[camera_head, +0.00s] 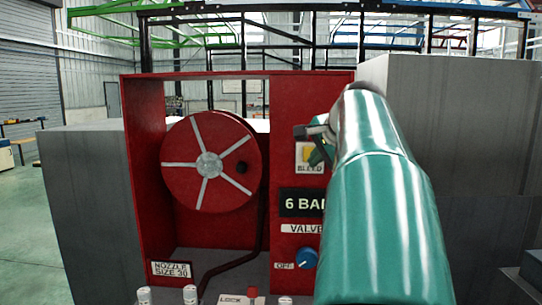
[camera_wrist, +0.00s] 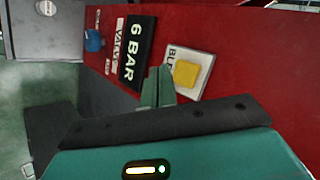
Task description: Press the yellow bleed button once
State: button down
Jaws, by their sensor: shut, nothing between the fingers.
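The yellow bleed button (camera_head: 307,153) sits on a white plate marked BLEED (camera_head: 310,168) on the red panel. My green arm comes in from the right and covers part of the plate. My gripper (camera_head: 317,156) is shut and empty, in front of the plate's right side. In the wrist view the button (camera_wrist: 186,74) shows clearly, just right of the green fingertips (camera_wrist: 158,74). The fingers overlap the plate's edge in that view. I cannot tell how much gap there is between fingertips and panel.
A 6 BAR display (camera_head: 300,202), a VALVE label and a blue knob (camera_head: 306,258) are below the button. A red hose reel (camera_head: 208,163) is to the left. Grey blocks (camera_head: 455,130) stand on the right. Several light-topped posts line the bottom edge.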

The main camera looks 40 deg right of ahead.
jog(key=shift+w+d, duration=1)
jog(key=shift+d, duration=0.1)
jog(key=shift+d, duration=0.1)
dwell(1.2)
jog(key=shift+w+d, duration=0.2)
jog(key=shift+w, duration=0.05)
jog(key=shift+w+d, duration=0.3)
jog(key=shift+d, duration=0.1)
dwell(0.9)
jog(key=shift+s+a, duration=0.6)
jog(key=shift+a, duration=0.1)
jog(key=s+a, duration=0.3)
jog(key=shift+s+a, duration=0.1)
jog(key=shift+a, duration=0.3)
dwell(0.3)
